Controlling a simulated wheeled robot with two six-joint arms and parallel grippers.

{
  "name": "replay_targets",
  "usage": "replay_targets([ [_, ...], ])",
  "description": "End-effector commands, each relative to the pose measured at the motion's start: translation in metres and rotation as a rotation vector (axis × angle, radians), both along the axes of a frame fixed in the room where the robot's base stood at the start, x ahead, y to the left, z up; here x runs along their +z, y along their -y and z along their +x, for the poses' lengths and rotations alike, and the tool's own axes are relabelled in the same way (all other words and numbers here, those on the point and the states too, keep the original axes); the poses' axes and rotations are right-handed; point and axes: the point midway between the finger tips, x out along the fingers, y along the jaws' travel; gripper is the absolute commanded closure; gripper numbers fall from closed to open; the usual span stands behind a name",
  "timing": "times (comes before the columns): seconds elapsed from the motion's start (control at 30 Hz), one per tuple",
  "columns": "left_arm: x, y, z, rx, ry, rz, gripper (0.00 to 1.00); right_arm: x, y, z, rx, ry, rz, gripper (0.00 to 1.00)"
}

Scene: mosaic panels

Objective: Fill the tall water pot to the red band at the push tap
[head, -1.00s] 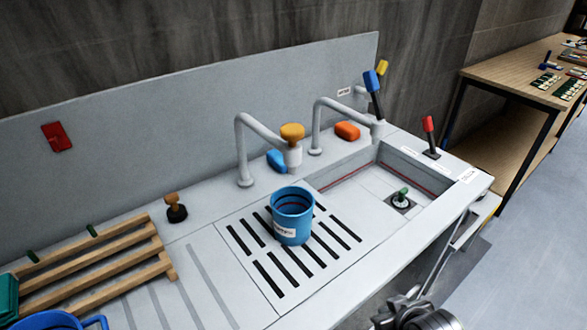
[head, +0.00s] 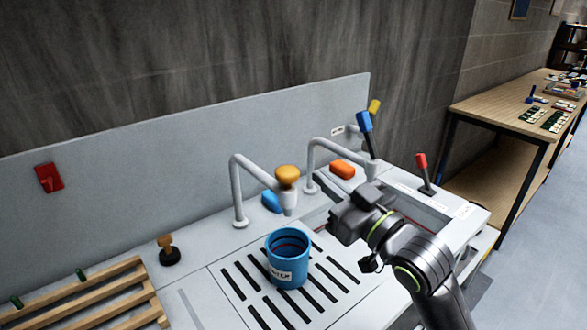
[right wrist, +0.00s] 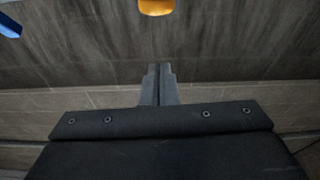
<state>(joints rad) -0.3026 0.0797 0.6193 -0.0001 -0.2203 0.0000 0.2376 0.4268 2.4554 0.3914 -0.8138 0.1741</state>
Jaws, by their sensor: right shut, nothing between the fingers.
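The blue water pot (head: 288,262), with a white label and dark bands inside, stands upright on the slotted drain grid (head: 252,285). The push tap (head: 287,190), with its orange-yellow button, is above the pot on a grey curved spout. The button (right wrist: 157,5) also shows at the top of the right wrist view. My right gripper (head: 338,228) is to the right of the pot and push tap, raised above the counter, shut and empty. Its closed fingers (right wrist: 159,84) show in the right wrist view. The pot's water level cannot be made out. My left gripper is not in view.
A second spout (head: 312,160) with a blue-handled lever (head: 365,122) stands over the sink basin (head: 425,212), partly hidden by my arm. A red lever (head: 422,170), an orange block (head: 342,169) and a blue block (head: 271,201) are nearby. A wooden rack (head: 90,295) is at the left.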

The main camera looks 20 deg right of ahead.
Motion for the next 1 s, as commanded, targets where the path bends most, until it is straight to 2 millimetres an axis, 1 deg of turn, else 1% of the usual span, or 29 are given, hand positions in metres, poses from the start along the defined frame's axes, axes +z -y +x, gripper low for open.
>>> replay_targets([
  [0.1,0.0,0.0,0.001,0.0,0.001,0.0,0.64,0.004,-0.001,0.0,0.005,0.012,0.002,1.0],
  [0.37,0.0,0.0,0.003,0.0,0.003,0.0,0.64,0.003,-0.001,0.001,0.005,0.009,0.003,1.0],
  [0.47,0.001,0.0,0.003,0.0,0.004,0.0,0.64,0.005,-0.002,0.004,0.004,0.01,0.005,1.0],
  [0.53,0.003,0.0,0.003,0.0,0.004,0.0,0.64,0.007,-0.004,0.01,0.003,0.01,0.005,1.0],
  [0.67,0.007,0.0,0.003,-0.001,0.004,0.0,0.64,0.012,-0.012,0.029,0.005,0.008,0.007,1.0],
  [0.8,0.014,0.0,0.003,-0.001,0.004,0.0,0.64,0.019,-0.023,0.056,0.006,0.006,0.008,1.0],
  [1.0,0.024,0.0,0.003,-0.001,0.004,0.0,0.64,0.026,-0.036,0.091,0.005,0.006,0.006,1.0],
])
